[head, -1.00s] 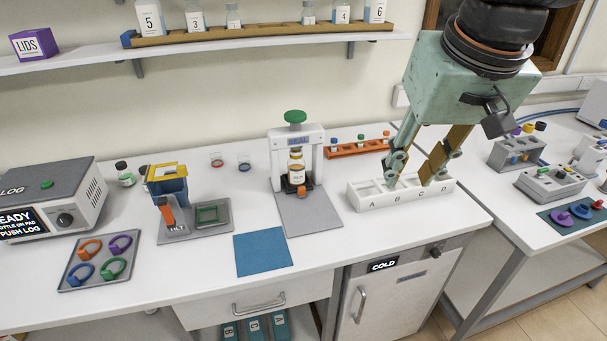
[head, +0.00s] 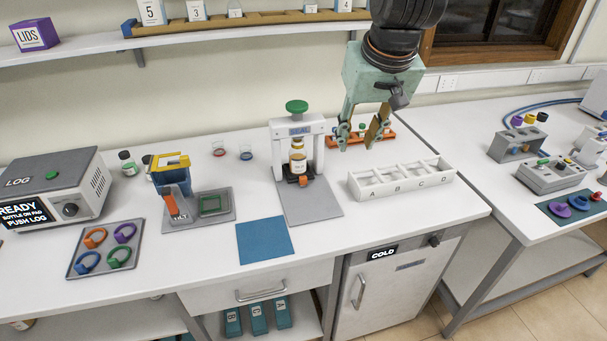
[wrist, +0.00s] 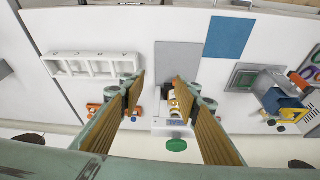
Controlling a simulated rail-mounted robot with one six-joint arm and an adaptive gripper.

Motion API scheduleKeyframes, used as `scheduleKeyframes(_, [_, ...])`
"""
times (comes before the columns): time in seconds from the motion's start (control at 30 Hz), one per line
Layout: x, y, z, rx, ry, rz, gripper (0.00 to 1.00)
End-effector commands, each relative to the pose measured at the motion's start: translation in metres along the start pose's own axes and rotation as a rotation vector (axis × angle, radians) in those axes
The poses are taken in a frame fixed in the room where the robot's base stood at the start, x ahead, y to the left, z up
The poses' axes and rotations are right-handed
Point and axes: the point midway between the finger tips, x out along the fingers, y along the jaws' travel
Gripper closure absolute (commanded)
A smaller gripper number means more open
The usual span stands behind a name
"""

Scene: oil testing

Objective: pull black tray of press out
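The press (head: 290,140) is a white frame labelled SEAL with a green knob (head: 297,106) on top. A labelled bottle (head: 298,162) stands inside it on the black tray (head: 291,179), which has an orange handle (head: 304,181) at its front. Little of the tray shows. My gripper (head: 358,147) is open and empty, in the air to the right of the press and above the orange rack. In the wrist view my gripper (wrist: 151,82) has its two fingers spread. The press (wrist: 172,126) shows there between and beyond them, partly hidden by the right finger.
A grey plate (head: 309,204) lies in front of the press, clear. A white rack with compartments A to D (head: 400,180) stands to the right. An orange rack with small bottles (head: 345,141) is behind. A blue mat (head: 263,240) lies at the front left.

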Motion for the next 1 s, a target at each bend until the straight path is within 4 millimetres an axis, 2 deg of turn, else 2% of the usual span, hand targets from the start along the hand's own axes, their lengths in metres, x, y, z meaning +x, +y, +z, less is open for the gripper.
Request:
scheduleKeyframes(0.4, [0.066, -0.023, -0.049, -0.035, 0.005, -0.013, 0.7])
scheduleKeyframes(1.0, [0.172, -0.063, -0.099, -0.085, 0.012, -0.031, 0.7])
